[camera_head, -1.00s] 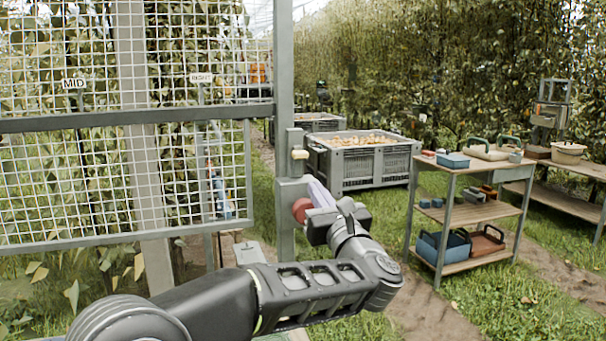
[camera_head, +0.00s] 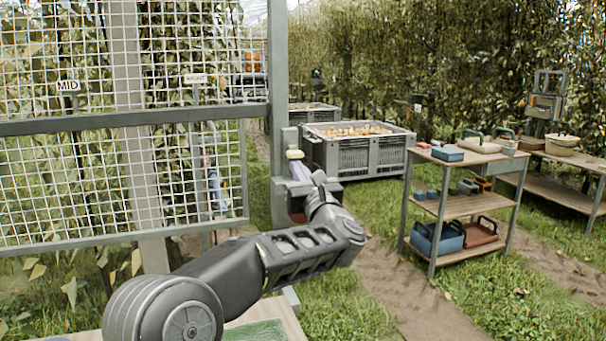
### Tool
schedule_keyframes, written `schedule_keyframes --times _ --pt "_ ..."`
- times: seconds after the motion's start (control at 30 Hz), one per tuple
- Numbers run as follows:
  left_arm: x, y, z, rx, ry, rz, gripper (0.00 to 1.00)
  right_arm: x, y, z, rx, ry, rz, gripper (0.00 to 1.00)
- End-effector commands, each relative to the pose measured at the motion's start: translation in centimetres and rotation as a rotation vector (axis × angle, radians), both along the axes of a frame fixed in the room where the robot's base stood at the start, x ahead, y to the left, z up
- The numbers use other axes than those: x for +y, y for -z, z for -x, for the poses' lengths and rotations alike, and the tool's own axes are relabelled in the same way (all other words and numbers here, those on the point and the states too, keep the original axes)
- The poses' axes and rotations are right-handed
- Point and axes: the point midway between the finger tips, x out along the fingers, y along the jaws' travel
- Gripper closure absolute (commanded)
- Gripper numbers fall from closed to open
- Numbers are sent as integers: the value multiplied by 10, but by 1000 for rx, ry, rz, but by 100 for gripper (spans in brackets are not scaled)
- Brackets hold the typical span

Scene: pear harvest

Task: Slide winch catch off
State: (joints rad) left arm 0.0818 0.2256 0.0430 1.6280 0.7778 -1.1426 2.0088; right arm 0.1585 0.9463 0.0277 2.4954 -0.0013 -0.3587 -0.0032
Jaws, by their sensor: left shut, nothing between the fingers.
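A grey winch housing (camera_head: 281,190) is fixed to the upright post beside the mesh gate. A small cream catch (camera_head: 295,154) sticks out near its top. My left gripper (camera_head: 299,166) reaches in front of the housing. Its pale purple fingers point up, shut and empty, with the tips just below the cream catch; I cannot tell whether they touch it. A dark red part (camera_head: 298,188) of the winch shows behind the gripper and is mostly hidden by it. My right gripper is out of view.
The mesh gate (camera_head: 120,124) fills the left, with MID and RIGHT labels behind it. Grey crates of pears (camera_head: 340,156) stand beyond the post. A shelf cart (camera_head: 465,207) with boxes and baskets stands on the right. Grass and a dirt path lie between.

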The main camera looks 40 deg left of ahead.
Motion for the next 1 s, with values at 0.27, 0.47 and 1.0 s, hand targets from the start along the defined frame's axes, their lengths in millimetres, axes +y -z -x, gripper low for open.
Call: schedule_keyframes --times 0.27,0.47,1.0 --pt "2 -1 -1 -1 0 -1 100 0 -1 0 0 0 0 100" --pt "2 -11 -1 -4 0 -1 100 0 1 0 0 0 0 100" --pt "2 -42 -1 -5 1 -2 100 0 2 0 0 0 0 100"
